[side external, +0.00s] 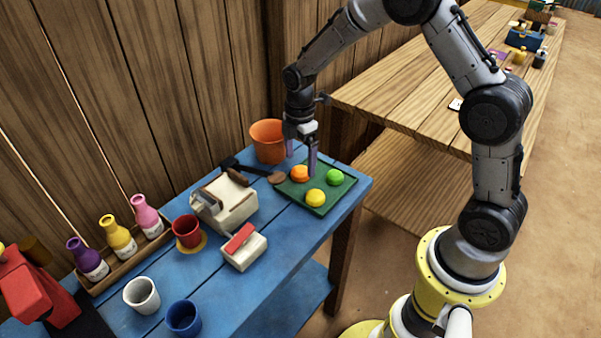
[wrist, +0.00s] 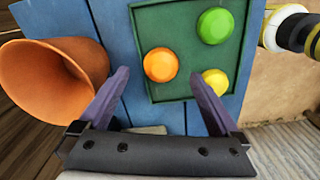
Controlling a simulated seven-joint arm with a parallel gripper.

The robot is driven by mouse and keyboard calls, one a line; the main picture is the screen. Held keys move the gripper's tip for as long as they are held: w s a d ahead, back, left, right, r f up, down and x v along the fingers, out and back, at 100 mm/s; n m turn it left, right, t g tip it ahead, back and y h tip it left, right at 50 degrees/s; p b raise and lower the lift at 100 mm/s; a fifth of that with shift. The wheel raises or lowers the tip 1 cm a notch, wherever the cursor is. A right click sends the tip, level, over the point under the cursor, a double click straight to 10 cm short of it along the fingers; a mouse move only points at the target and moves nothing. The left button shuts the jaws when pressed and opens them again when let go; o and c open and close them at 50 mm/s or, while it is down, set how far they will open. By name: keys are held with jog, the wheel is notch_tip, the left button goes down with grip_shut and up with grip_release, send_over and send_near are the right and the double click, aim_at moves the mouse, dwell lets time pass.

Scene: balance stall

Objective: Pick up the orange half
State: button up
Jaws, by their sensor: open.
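The orange half (side external: 299,174) lies on a green tray (side external: 340,192) at the right end of the blue table. In the wrist view the orange half (wrist: 161,65) sits near the tray's left edge, between and beyond my fingertips. A green half (side external: 335,177) and a yellow half (side external: 316,198) lie on the same tray. My gripper (side external: 301,158) is open and empty, pointing down above the tray close to the orange half. In the wrist view my gripper (wrist: 166,85) shows its two purple fingers spread wide.
An orange pot (side external: 268,140) stands just left of the tray, close to my gripper; it also shows in the wrist view (wrist: 50,80).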

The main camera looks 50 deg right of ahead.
aim_at(301, 169)
jog(key=shift+s+f, duration=0.1)
jog(key=shift+f, duration=1.4)
jog(key=c, duration=1.4)
jog(key=shift+r, duration=0.1)
